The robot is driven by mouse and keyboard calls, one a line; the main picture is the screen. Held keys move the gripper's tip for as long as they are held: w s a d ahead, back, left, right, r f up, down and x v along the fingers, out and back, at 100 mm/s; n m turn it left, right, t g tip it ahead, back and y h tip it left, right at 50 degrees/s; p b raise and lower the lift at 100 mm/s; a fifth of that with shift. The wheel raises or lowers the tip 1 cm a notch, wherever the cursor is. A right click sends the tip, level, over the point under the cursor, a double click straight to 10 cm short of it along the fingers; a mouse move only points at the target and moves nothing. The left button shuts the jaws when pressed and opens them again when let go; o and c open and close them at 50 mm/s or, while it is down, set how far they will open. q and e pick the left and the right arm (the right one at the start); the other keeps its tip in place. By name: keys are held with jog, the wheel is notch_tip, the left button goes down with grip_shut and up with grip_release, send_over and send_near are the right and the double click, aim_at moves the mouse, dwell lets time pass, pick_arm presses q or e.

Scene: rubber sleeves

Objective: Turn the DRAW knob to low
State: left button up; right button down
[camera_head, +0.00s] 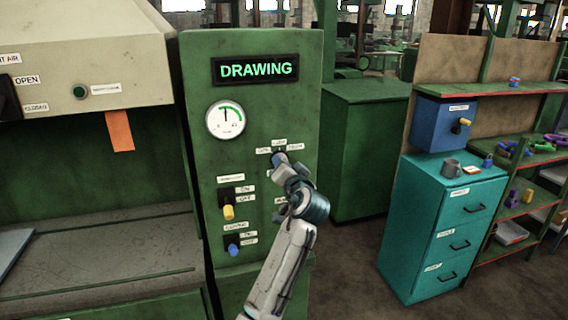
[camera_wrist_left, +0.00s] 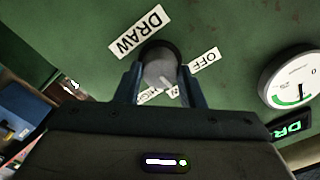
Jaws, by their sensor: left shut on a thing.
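The DRAW knob (camera_wrist_left: 160,70) is round and grey, on a green panel (camera_wrist_left: 235,30). A pale mark on it points down in the left wrist view, toward small labels partly hidden by my gripper; I cannot read which one. The DRAW label (camera_wrist_left: 139,35) and OFF label (camera_wrist_left: 205,61) are clear there. My left gripper (camera_wrist_left: 160,78) is shut on the knob, one finger on each side. In the head view my left gripper (camera_head: 281,161) covers most of the knob, just under a row of small labels (camera_head: 279,143). My right gripper is not in view.
A lit DRAWING display (camera_head: 256,69) and a round gauge (camera_head: 226,119) are above on the panel. A yellow switch (camera_head: 228,211) and a blue switch (camera_head: 233,246) sit lower left of the knob. A teal drawer cabinet (camera_head: 440,225) stands to the right, with open floor before it.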

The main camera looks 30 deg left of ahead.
pick_arm(q)
jog(key=shift+m, duration=0.3)
dwell(0.4)
jog(key=o, duration=1)
jog(key=b+v, duration=0.4)
jog(key=v, duration=0.7)
jog(key=shift+w+a, duration=0.1)
